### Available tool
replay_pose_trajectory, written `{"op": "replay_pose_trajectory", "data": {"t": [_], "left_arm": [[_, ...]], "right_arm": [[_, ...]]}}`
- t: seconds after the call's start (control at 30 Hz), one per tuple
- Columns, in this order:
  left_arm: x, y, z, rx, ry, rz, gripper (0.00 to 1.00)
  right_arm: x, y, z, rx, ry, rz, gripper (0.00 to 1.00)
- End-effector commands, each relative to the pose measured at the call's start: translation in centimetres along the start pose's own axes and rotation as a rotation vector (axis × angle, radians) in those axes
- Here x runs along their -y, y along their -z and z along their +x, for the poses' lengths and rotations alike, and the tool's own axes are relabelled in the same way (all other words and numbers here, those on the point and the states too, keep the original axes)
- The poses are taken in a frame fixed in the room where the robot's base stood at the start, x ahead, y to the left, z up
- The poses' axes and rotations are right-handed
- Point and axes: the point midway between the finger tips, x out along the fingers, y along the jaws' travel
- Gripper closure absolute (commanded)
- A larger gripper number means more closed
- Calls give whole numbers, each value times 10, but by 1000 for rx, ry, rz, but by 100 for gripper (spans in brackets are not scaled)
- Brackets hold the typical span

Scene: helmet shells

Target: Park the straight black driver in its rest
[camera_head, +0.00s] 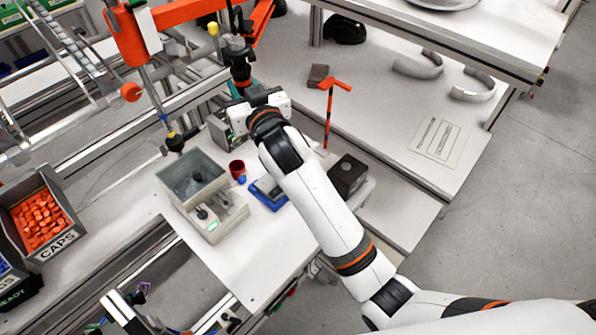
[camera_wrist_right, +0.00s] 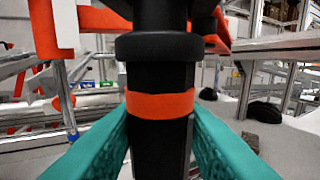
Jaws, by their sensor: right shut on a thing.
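The straight black driver (camera_wrist_right: 160,150) stands upright in the right wrist view, with a thick collar and an orange band. The teal fingers of my right gripper (camera_wrist_right: 160,135) are shut on it at and below the band. In the head view the driver (camera_head: 240,62) rises above my right gripper (camera_head: 238,88), close to the orange overhead arm (camera_head: 185,12). My wrist hides its lower part there. I cannot clearly make out the rest, or whether the driver touches it. My left gripper is not in view.
A second black tool (camera_head: 178,140) hangs at the left on a thin rod.

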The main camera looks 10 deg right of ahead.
Motion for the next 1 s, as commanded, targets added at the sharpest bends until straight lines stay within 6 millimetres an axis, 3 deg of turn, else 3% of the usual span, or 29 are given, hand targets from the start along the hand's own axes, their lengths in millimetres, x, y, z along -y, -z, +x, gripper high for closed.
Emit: {"op": "replay_pose_trajectory", "data": {"t": [0.17,1.0], "left_arm": [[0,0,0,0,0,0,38],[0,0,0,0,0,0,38]], "right_arm": [[5,0,0,-1,1,0,100],[97,-6,-18,1,3,-4,100]]}}
